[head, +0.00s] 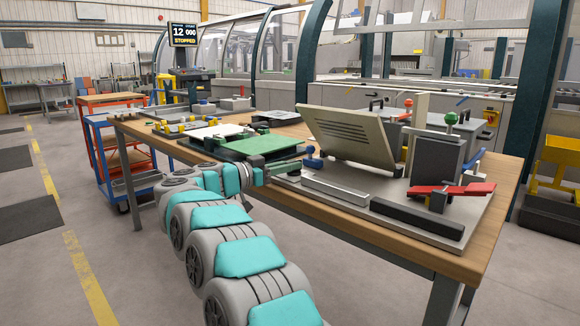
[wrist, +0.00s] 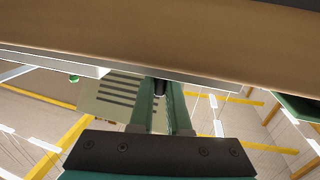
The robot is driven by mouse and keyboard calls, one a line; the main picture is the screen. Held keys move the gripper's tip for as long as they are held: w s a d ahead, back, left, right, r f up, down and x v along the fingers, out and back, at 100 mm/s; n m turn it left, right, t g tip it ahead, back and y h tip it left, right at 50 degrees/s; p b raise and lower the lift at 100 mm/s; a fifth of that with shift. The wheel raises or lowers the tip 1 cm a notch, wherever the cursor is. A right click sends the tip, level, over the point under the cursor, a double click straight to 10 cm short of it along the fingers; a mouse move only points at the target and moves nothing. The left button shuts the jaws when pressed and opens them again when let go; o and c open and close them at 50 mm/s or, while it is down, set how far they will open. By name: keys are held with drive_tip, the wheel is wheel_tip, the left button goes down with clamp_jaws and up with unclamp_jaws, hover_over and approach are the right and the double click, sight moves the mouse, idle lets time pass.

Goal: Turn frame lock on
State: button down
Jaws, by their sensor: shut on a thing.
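My gripper (head: 287,168) is at the near edge of the workbench, left of the tilted slotted panel. In the wrist view my gripper (wrist: 161,98) has its two green fingers closed around a small dark cylindrical piece (wrist: 161,87). This piece sits just under the pale edge of the plate. I cannot tell for sure whether it is the frame lock's handle. In the head view the fingers hide most of that spot. The slotted panel (head: 345,137) leans on the bench fixture and also shows in the wrist view (wrist: 112,93).
A red lever (head: 453,189), a grey block (head: 436,160) and a black bar (head: 417,218) stand on the base plate (head: 480,212) at right. A green plate (head: 265,145) lies behind my gripper. The workbench (head: 487,256) edge is close below it. The floor in front is clear.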

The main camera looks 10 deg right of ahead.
drive_tip(key=shift+w+m+g+h, duration=0.1)
drive_tip(key=shift+m+g+h, duration=0.4)
drive_tip(key=shift+m+g, duration=0.75)
drive_tip(key=shift+n+g, duration=0.25)
drive_tip(key=c, duration=1.2)
unclamp_jaws()
drive_tip(key=shift+o, duration=0.2)
drive_tip(key=v, duration=0.7)
drive_tip(key=shift+a, duration=0.4)
